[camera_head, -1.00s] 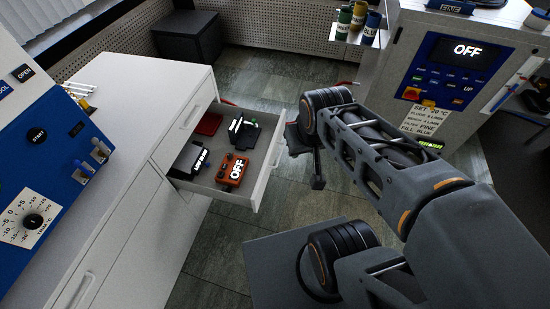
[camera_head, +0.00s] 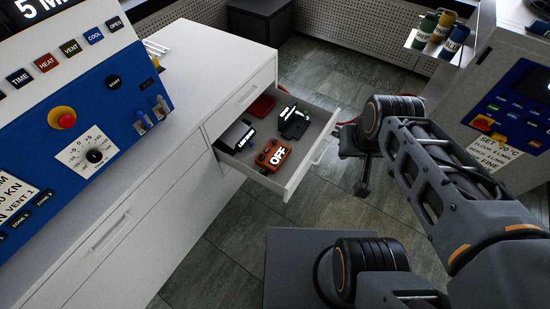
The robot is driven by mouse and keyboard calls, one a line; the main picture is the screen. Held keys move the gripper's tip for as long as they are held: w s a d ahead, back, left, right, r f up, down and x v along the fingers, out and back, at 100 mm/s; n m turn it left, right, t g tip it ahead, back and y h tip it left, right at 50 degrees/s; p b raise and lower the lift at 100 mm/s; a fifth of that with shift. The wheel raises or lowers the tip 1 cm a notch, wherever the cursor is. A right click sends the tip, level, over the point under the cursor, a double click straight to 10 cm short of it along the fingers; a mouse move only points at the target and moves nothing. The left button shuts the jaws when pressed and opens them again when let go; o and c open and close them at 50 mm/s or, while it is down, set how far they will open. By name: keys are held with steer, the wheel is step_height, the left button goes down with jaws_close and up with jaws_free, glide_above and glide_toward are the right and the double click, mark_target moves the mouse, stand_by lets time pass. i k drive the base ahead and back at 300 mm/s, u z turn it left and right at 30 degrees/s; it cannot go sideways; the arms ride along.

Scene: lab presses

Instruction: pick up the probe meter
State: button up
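An orange handheld device with OFF on its face (camera_head: 273,155), which looks like the probe meter, lies in an open drawer (camera_head: 308,172) of the white cabinet. It is at the drawer's front, with nothing on top of it. My gripper (camera_head: 362,188) hangs outside the drawer, to the right of its front panel, apart from the device. The gripper is small and dark here, partly behind my arm, and its fingers cannot be made out clearly.
Beside the device lie a black labelled item (camera_head: 236,136), a dark red flat item (camera_head: 263,106) and a black-and-white item (camera_head: 293,121). A blue control panel (camera_head: 90,125) stands left, a press (camera_head: 515,110) right.

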mark_target(272, 162)
steer(key=k, duration=0.8)
steer(key=z, duration=0.2)
steer(key=i, duration=0.9)
steer(key=u, duration=1.35)
steer(key=i, duration=0.65)
steer(key=u, duration=0.7)
